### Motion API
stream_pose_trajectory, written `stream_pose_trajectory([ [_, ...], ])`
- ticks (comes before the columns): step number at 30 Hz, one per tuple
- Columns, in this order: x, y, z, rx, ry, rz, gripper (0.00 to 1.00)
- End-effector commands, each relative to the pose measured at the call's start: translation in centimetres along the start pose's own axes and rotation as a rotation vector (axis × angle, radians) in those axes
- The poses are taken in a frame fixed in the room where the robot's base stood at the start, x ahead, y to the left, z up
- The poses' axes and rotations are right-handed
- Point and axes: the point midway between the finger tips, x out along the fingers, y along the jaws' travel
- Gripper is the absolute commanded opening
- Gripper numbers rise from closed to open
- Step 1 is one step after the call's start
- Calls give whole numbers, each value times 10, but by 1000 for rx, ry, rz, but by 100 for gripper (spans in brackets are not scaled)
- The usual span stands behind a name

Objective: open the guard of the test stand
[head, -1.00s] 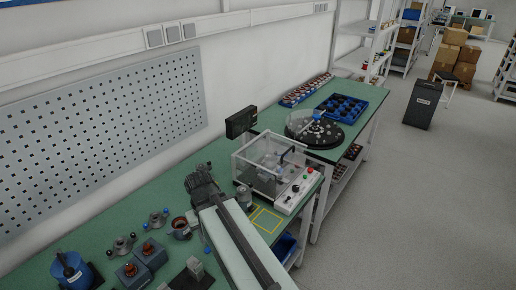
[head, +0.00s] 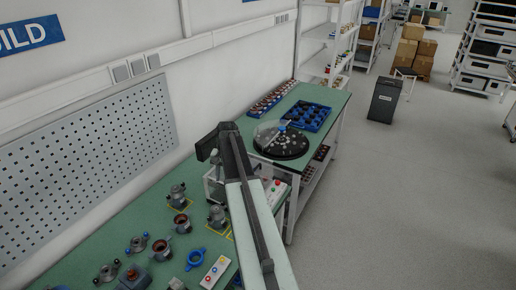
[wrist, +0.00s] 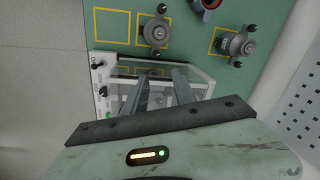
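The test stand's clear guard (wrist: 125,71) shows in the wrist view as a see-through box with pale edges, below my gripper. In the head view my arm hides most of the stand; only a frame corner (head: 212,186) and part of its white control panel (head: 280,188) show. My gripper (wrist: 162,73) has two dark fingers, apart with a gap between them, over the guard. I cannot tell whether they touch it. The guard's handle is not clearly visible, and whether the guard is shut cannot be told now.
Motor parts (head: 178,195) and a blue ring (head: 195,259) lie on the green bench nearby.

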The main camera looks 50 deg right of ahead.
Motion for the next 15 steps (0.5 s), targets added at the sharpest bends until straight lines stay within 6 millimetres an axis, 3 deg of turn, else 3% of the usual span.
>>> stream_pose_trajectory([
  [1, -37, 30, -48, 105, 12, -13, 33],
  [3, -55, 70, -85, 222, 24, -29, 33],
  [6, -69, 109, -114, 325, 36, -44, 33],
  [9, -72, 125, -124, 366, 41, -51, 33],
  [15, -64, 127, -124, 369, 42, -52, 33],
])
